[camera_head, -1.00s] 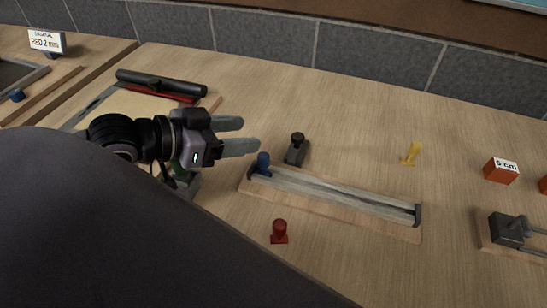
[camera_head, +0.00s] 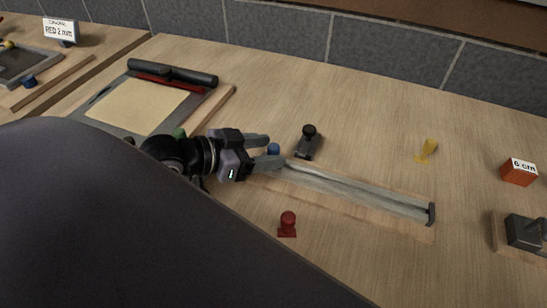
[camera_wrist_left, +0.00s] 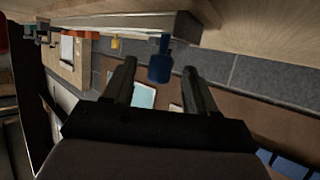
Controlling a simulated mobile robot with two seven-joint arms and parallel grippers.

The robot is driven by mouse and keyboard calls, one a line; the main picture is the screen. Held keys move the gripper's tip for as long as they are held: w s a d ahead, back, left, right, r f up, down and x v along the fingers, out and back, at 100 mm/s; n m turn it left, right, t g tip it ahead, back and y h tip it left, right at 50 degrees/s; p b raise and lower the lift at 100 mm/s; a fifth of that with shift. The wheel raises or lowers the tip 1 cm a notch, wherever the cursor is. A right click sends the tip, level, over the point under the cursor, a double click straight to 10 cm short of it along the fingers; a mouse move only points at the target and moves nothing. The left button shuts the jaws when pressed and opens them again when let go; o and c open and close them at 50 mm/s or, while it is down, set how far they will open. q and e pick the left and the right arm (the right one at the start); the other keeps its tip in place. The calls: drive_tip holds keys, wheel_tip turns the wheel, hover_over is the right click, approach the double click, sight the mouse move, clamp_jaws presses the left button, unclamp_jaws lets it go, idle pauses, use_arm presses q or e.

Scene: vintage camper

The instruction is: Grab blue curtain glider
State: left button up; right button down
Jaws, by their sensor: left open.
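The blue curtain glider (camera_head: 274,149) sits at the left end of the metal curtain rail (camera_head: 350,189), which is fixed on a wooden board. My left gripper (camera_head: 265,150) is open, with its fingers pointing right at the glider. The near finger partly hides the glider in the head view. In the left wrist view, the glider (camera_wrist_left: 160,64) shows just beyond and between the open fingertips (camera_wrist_left: 158,75), hanging from the rail in this upside-down picture. I cannot tell whether a finger touches it. My right gripper is not in view.
A grey clamp-like piece with a black knob (camera_head: 308,142) stands just behind the rail. A red glider (camera_head: 287,224) stands in front and a yellow one (camera_head: 427,151) behind to the right. An orange 6 cm block (camera_head: 518,171) is farther right. A framed board (camera_head: 145,105) lies left.

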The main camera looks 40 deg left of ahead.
use_arm(q)
drive_tip(key=shift+x, duration=2.05)
drive_tip(key=shift+d, duration=0.1)
drive_tip(key=shift+c, duration=0.3)
drive_tip(key=c, duration=1)
